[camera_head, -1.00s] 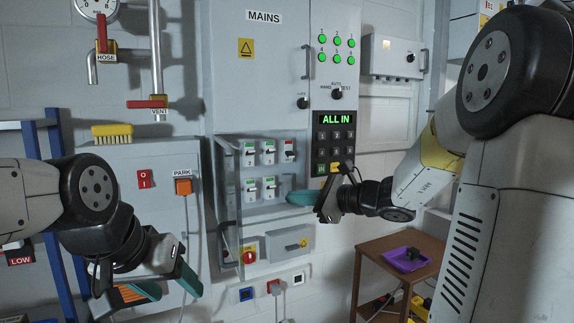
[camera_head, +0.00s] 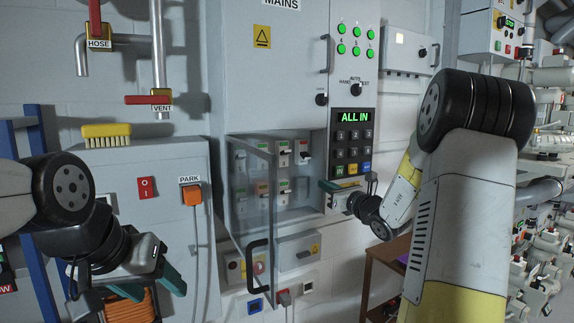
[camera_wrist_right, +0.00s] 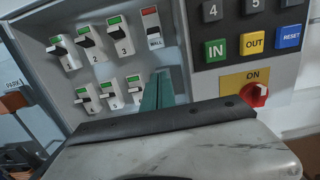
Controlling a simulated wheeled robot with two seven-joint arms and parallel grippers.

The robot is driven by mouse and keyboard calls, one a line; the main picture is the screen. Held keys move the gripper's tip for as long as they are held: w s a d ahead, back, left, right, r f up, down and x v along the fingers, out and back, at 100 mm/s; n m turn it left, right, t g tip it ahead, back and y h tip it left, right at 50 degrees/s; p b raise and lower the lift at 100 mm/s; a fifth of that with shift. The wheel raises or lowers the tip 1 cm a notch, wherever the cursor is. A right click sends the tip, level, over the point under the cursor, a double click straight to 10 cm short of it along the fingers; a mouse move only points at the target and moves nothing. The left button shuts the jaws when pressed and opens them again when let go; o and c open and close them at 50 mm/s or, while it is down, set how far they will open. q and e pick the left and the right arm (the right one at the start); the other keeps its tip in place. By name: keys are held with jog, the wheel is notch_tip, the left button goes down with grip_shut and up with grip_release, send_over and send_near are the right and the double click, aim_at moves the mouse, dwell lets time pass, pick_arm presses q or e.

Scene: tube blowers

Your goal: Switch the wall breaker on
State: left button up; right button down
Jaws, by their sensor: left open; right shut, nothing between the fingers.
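The wall breaker (camera_wrist_right: 154,30), labelled WALL under a red tag, is at the top right of the breaker box in the right wrist view. It also shows in the head view (camera_head: 303,152). Its tag is red, while the other breakers (camera_wrist_right: 88,40) have green tags. My right gripper (camera_wrist_right: 160,92) is shut and empty, its teal fingers below the wall breaker in the wrist view. In the head view my right gripper (camera_head: 338,185) is at the box's right edge, under the keypad. My left gripper (camera_head: 155,284) is open and empty at lower left.
A clear door (camera_head: 257,205) with a black handle (camera_head: 257,262) stands open in front of the left breakers. The keypad (camera_head: 353,140) with its ALL IN display and a red ON knob (camera_wrist_right: 255,94) are right of the box. A brown table (camera_head: 385,260) stands lower right.

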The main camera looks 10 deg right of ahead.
aim_at(305, 155)
jog(key=shift+w+a, duration=0.15)
jog(key=shift+w, duration=0.2)
jog(key=shift+w+a+r, duration=0.5)
jog(key=shift+w+r, duration=0.25)
jog(key=shift+w, duration=0.55)
jog(key=shift+w+a+r, duration=0.45)
jog(key=shift+w+r, duration=0.25)
jog(key=shift+w, duration=0.6)
jog(key=shift+w+a+r, duration=0.5)
jog(key=shift+w+r, duration=0.25)
jog(key=shift+w, duration=0.55)
jog(key=shift+r, duration=0.15)
